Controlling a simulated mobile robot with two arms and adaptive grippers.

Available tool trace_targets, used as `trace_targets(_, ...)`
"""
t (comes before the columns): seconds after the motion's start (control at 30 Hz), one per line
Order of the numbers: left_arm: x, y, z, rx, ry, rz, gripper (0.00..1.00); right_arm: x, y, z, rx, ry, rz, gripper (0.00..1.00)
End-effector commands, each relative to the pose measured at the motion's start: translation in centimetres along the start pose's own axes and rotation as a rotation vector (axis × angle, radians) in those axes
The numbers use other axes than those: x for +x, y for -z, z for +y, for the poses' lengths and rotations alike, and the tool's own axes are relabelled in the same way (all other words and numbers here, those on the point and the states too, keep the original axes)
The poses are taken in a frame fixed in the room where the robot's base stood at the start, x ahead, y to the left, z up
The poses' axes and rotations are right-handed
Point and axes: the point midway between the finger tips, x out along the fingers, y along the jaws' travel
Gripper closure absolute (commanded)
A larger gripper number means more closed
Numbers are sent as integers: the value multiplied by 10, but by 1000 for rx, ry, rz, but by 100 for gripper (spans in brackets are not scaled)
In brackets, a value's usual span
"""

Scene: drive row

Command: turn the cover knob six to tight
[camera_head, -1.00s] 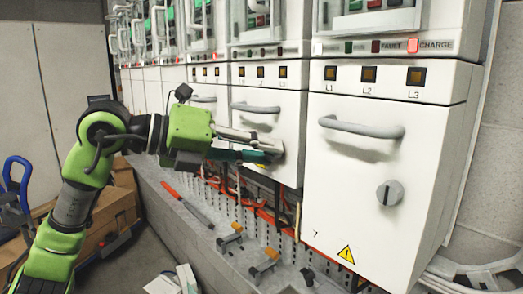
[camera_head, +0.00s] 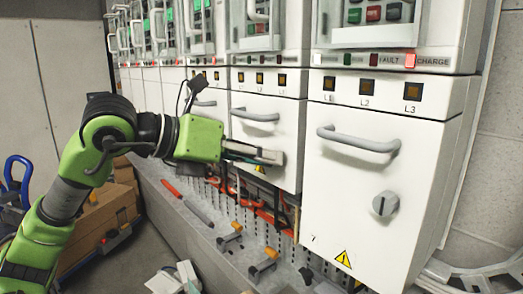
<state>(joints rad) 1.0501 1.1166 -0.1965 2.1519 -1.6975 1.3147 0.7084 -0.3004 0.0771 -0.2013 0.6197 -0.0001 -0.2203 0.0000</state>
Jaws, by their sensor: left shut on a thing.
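My left gripper (camera_head: 268,157) reaches in from the left to the lower right of a white cover (camera_head: 265,133), the one left of the cover marked 7. Its fingertips are shut at the place of that cover's knob. The knob is hidden behind the fingers, so its angle cannot be read. My right gripper is not in view.
The cover marked 7 (camera_head: 355,170) has a grey knob (camera_head: 385,203) with an upright slot and a grey handle (camera_head: 358,140). A ledge (camera_head: 215,235) below carries a red-handled tool (camera_head: 172,188) and orange-topped clamps. Brown boxes (camera_head: 105,215) stand at the left.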

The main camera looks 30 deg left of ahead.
Motion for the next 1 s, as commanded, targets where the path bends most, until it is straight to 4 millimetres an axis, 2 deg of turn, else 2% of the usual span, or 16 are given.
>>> trace_targets(0.2, -2, -3, -3, 196, -80, -5, 100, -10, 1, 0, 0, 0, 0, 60)
trace_targets(0.47, -1, -2, -6, 424, -173, -8, 100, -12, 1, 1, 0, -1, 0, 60)
trace_targets(1.0, 1, 3, -8, 856, -355, -10, 100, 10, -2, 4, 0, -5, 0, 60)
